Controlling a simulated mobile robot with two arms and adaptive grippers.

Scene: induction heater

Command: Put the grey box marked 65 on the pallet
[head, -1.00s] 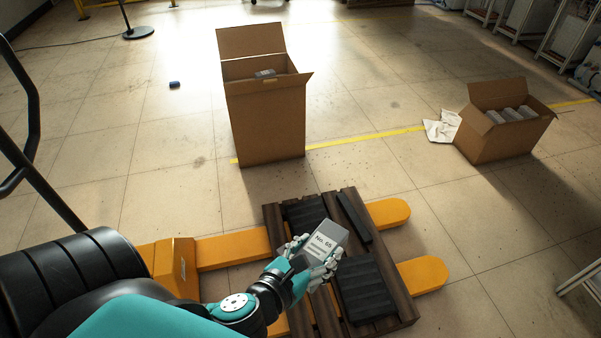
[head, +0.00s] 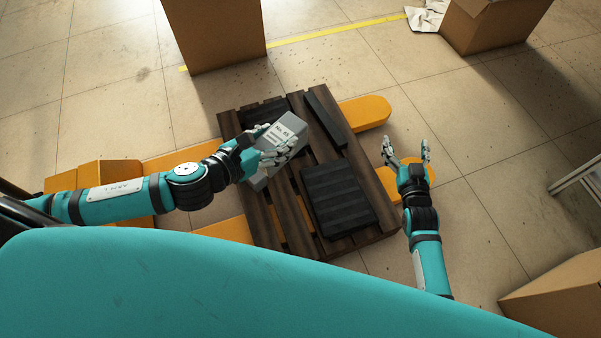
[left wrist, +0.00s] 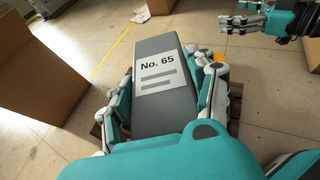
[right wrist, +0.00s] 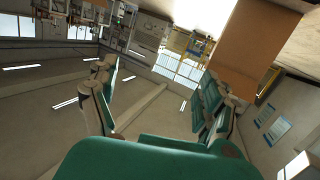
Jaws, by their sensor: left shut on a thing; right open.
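The grey box marked No. 65 (head: 287,131) is held in my left gripper (head: 268,152), over the left part of the wooden pallet (head: 262,229). In the left wrist view the grey box (left wrist: 165,90) sits between the fingers (left wrist: 168,105), label facing the camera. I cannot tell whether its underside touches the pallet. My right gripper (head: 406,155) is open and empty, right of the pallet, over a yellow fork; its spread fingers also show in the right wrist view (right wrist: 155,100).
Black slabs (head: 338,196) lie on the pallet. A yellow pallet jack (head: 363,112) is under it. A tall cardboard box (head: 212,35) stands behind, another (head: 490,25) at the back right, and a third (head: 560,298) at the lower right.

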